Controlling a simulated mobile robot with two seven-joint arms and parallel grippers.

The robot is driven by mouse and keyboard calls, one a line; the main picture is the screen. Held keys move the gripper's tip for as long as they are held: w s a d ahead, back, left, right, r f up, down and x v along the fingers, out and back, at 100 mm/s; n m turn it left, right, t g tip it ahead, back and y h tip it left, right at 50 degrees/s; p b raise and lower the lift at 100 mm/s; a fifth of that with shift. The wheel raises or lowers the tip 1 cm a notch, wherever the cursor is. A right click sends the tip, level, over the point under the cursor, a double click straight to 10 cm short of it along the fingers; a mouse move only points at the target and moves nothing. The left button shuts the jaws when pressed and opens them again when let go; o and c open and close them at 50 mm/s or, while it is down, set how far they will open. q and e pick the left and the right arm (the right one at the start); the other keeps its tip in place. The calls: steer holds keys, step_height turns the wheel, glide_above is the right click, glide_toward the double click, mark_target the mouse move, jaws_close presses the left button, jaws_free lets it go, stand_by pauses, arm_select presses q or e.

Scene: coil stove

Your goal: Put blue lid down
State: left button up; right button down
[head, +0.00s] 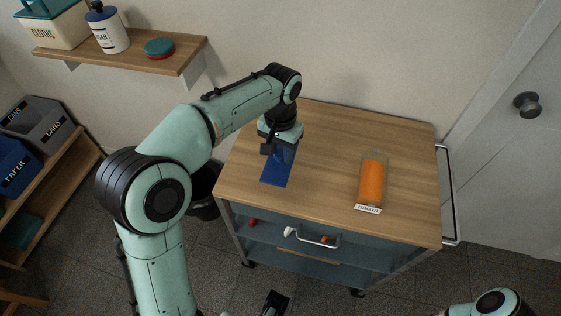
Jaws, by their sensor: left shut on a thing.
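The blue lid (277,173) is a flat, dark blue rectangle over the left part of the wooden cart top (325,135). My left gripper (278,150) points down and is shut on the lid near its far end. The gripper and wrist hide that end. I cannot tell whether the lid's underside touches the wood. A clear container (371,180) with orange contents and a white label sits on the right part of the cart top, apart from the lid. A dark gripper part at the bottom edge (276,301) seems to be my right gripper; its jaws are unclear.
The cart top is clear between lid and container. Below it is an open drawer or shelf (275,238) with small items. A wall shelf (130,52) holds a basket, a sugar jar and a round teal-and-red tin. Labelled bins (40,125) stand left; a door (510,170) is right.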

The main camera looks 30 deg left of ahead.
mark_target(281, 161)
arm_select(q)
steer(key=shift+f+b, duration=0.4)
steer(key=shift+f, duration=1.8)
steer(key=shift+f, duration=0.2)
steer(key=o, duration=1)
steer(key=shift+o, duration=0.2)
steer(key=shift+r, duration=0.15)
step_height(281, 161, up, 12)
steer(key=p, duration=0.2)
steer(key=shift+r+p, duration=0.1)
steer(key=shift+p, duration=0.25)
